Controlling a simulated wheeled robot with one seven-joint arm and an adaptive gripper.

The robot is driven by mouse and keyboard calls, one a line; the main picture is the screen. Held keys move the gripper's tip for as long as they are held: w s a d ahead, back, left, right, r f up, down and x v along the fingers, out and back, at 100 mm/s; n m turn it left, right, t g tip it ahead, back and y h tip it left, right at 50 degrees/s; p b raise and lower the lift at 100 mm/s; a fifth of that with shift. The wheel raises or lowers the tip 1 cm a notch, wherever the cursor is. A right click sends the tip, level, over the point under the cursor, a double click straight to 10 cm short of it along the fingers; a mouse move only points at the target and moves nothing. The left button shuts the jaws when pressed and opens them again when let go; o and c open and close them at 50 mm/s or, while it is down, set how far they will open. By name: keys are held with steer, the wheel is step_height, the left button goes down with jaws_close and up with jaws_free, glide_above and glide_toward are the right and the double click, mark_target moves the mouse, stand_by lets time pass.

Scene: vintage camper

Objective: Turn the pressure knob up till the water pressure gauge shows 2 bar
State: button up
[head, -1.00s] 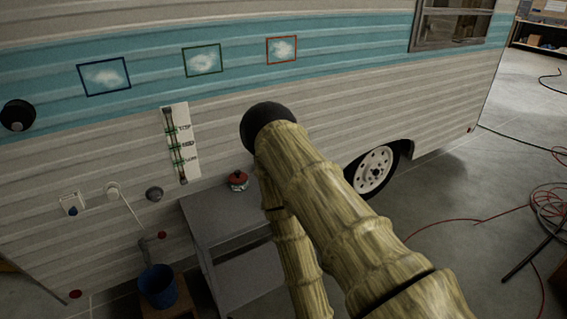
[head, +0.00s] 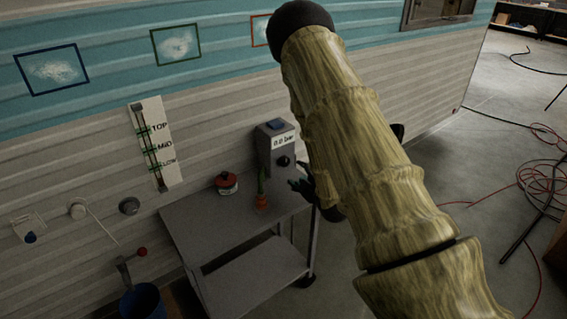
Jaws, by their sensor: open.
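A grey pressure unit (head: 268,150) stands at the back right of the grey cart. Its white gauge display (head: 284,141) reads 0.0 bar. The round black pressure knob (head: 283,161) is on its front, just below the display. My gripper (head: 297,184) is open, its dark fingers a little below and right of the knob. I cannot tell whether they touch the unit. My bamboo-textured arm covers the wrist and the area to the right.
On the cart (head: 205,225) stand a red pot (head: 226,182) and a red item with a green top (head: 262,195), close left of my gripper. A level scale (head: 156,143) is on the camper wall. A blue bucket (head: 142,302) is at lower left. Red hoses (head: 540,190) lie on the right floor.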

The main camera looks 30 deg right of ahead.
mark_target(286, 163)
steer(key=p+x, duration=0.1)
steer(key=x, duration=0.9)
steer(key=shift+w, duration=0.35)
steer(key=shift+a, duration=0.1)
steer(key=c, duration=1)
